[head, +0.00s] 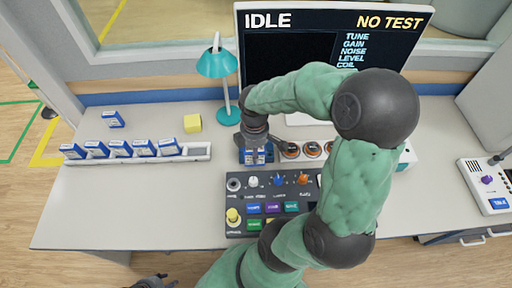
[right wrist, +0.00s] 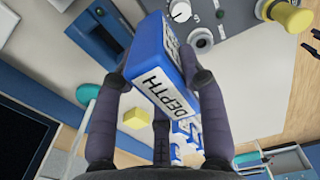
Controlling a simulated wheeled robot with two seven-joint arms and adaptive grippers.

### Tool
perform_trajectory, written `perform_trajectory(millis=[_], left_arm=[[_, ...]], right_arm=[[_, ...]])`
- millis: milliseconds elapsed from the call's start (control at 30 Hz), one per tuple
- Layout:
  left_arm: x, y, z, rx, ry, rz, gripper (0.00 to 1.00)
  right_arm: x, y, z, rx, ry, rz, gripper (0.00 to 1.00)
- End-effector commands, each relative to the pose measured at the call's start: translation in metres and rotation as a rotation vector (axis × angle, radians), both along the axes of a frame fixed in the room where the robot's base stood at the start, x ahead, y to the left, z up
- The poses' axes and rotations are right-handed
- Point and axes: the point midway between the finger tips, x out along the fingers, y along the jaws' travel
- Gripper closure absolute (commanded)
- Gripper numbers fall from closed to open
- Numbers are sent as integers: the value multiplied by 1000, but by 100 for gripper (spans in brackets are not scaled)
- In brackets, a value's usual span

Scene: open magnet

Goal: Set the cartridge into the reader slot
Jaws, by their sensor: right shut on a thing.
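My right gripper (head: 254,138) is shut on a blue and white cartridge (head: 256,156), above the desk just behind the control panel. In the head view the arm and gripper hide much of this area. My left gripper (head: 158,282) is partly in view at the bottom edge, apparently empty and open.
A white rack (head: 197,152) holds several blue cartridges at the left. A loose cartridge (head: 113,119), a yellow cube (head: 192,123) and a teal lamp (head: 217,62) stand behind. The control panel (head: 238,209) lies in front. The monitor (head: 290,55) reads IDLE, NO TEST. The left front desk is clear.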

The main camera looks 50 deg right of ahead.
Motion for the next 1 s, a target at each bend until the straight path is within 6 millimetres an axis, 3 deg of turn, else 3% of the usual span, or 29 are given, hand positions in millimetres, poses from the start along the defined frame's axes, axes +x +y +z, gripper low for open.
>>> perform_trajectory(millis=[300, 500, 867, 1000], left_arm=[[0, 0, -20, 0, 0, 0, 60], [0, 0, -33, 0, 0, 0, 60], [0, 0, -40, 0, 0, 0, 60], [0, 0, -47, 0, 0, 0, 60]], right_arm=[[40, -56, -34, 0, 1, -3, 93], [57, -80, -65, 2, 3, -2, 93], [70, -97, -88, 1, 1, -1, 93], [72, -101, -105, 2, 3, -1, 93]])
